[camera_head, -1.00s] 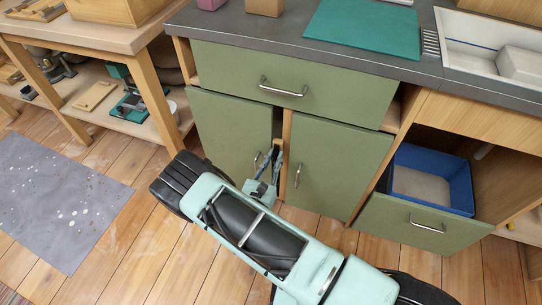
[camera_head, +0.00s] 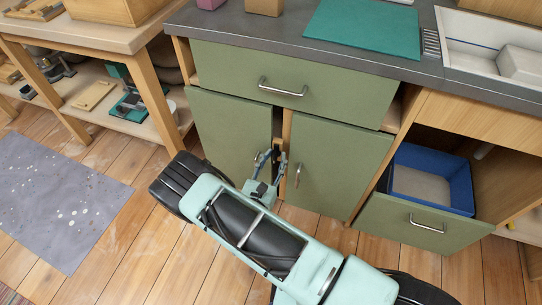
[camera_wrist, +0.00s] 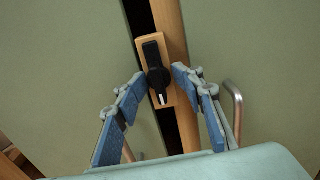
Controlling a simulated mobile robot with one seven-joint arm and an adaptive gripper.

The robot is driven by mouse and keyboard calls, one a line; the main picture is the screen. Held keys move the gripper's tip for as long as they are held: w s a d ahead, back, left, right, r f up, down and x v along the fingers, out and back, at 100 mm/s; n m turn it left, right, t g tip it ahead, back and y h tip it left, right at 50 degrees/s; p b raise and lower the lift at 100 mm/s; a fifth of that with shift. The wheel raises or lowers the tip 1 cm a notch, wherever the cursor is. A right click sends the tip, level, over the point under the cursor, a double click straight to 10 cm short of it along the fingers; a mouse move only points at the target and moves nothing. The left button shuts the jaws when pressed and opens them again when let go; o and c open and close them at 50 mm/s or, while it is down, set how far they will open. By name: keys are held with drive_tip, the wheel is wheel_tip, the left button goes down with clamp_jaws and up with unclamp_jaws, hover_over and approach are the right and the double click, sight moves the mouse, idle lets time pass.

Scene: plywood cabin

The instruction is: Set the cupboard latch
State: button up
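The cupboard latch (camera_wrist: 155,70) is a black turning piece with a pale tip on a small wooden plate, roughly upright in the wrist view. It sits on the wooden post (camera_wrist: 172,25) between the green doors. My gripper (camera_wrist: 160,80) is open, with its blue-padded fingers on either side of the latch; contact cannot be told. In the head view my gripper (camera_head: 269,156) is in front of the gap between the left door (camera_head: 228,125) and right door (camera_head: 338,160), and the latch is not clear there. A dark gap shows beside the post.
A metal handle (camera_wrist: 236,108) on the right door is close to my right finger. A green drawer (camera_head: 290,85) is above the doors. At the right, an open compartment holds a blue bin (camera_head: 458,185). The floor at left has a grey mat (camera_head: 55,200).

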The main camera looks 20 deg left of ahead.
drive_tip(key=s, duration=0.6)
drive_tip(key=shift+s+a, duration=0.3)
drive_tip(key=shift+a, duration=0.05)
idle(0.4)
